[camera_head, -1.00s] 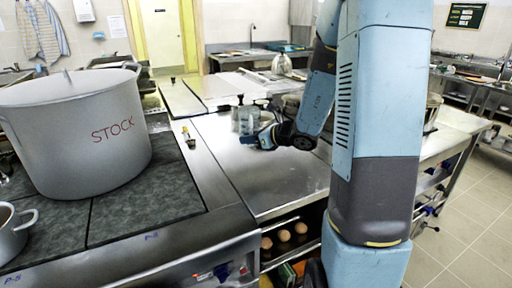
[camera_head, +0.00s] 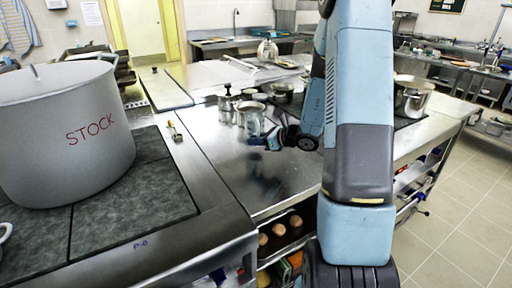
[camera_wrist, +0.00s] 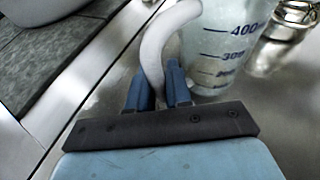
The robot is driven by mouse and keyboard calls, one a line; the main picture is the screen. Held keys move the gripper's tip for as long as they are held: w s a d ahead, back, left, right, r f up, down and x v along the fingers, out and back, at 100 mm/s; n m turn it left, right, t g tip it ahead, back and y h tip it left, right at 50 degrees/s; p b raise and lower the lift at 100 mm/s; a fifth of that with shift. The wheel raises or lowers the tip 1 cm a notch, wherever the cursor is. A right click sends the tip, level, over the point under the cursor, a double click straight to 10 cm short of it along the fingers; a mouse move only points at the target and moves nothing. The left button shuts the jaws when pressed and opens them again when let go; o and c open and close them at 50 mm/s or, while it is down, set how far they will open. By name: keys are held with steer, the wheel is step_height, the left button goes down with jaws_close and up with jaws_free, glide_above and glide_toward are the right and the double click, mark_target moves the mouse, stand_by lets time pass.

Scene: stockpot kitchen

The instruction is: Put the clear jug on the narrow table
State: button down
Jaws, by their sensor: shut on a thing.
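The clear jug (camera_wrist: 222,45), with blue volume marks and a pale curved handle (camera_wrist: 152,50), fills the upper middle of the wrist view. My gripper (camera_wrist: 160,88) has its blue fingers on either side of the handle's lower part and is shut on it. In the head view the jug (camera_head: 254,122) is upright at or just above the steel worktop (camera_head: 232,182), with my gripper (camera_head: 262,143) at its near side. Whether its base touches the steel I cannot tell. Which surface is the narrow table I cannot tell.
A large stockpot (camera_head: 65,150) stands on the dark hob at left. Metal canisters (camera_head: 228,104) stand close behind the jug, and a pan (camera_head: 282,93) is behind them. A steel pot (camera_head: 411,97) is at right. The worktop's near part is bare; eggs (camera_head: 280,228) lie on a shelf below.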

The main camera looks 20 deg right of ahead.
steer(key=f, duration=0.3)
steer(key=shift+d+f, duration=0.2)
steer(key=c, duration=1.1)
jaws_free()
steer(key=shift+o, duration=0.2)
